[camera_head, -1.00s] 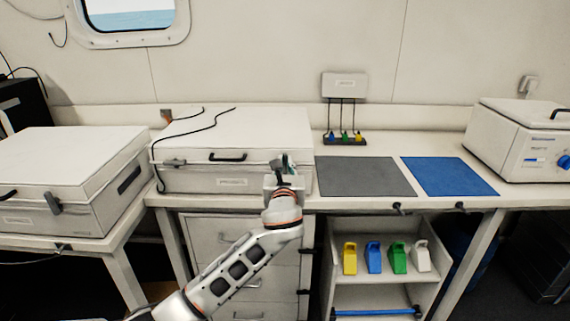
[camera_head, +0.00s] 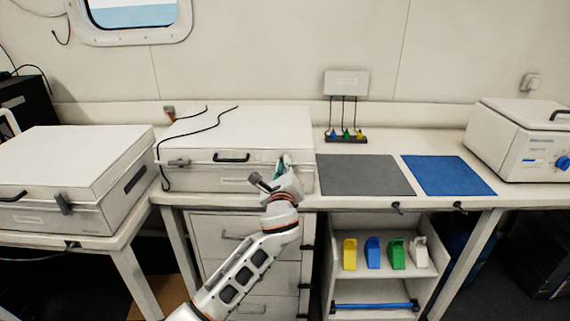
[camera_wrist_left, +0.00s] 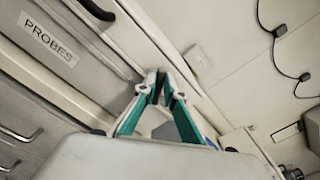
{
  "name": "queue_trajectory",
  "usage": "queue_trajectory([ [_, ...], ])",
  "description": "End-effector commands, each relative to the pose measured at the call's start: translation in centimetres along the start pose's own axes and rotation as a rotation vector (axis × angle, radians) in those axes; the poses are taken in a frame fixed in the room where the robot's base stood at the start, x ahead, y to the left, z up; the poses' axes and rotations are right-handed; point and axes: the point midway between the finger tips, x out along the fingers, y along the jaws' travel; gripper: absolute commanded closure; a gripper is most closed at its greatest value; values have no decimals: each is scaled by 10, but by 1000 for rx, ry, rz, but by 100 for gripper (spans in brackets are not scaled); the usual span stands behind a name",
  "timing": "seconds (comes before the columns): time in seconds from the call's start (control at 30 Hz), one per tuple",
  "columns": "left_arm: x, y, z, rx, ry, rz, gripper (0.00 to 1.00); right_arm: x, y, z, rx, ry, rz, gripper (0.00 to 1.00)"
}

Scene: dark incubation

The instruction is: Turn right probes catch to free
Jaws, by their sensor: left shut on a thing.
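The probes case (camera_head: 250,125) is a pale, shut box on the bench, with a black front handle (camera_head: 231,157). Its left catch (camera_head: 178,163) shows grey on the front. My left gripper (camera_head: 281,161) is at the right part of the case front, where the right catch is hidden behind it. In the left wrist view, the green-sided fingers (camera_wrist_left: 158,85) come together at the case front, right of the PROBES label (camera_wrist_left: 48,38). They are shut on what I take to be the right catch; its exact angle cannot be told. My right gripper is out of view.
Another pale case (camera_head: 70,170) stands to the left. A grey mat (camera_head: 365,175) and a blue mat (camera_head: 447,175) lie right of the probes case. A black cable (camera_head: 200,128) crosses its lid. Drawers (camera_head: 235,235) are below.

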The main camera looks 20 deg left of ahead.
Motion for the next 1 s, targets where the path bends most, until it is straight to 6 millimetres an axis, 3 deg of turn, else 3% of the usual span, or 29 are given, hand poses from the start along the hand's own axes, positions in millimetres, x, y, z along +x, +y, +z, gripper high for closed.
queue_trajectory([
  [0.43,-1,8,-4,-425,0,2,100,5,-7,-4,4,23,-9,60],
  [1.0,0,15,-8,-859,1,3,100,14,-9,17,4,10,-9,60],
])
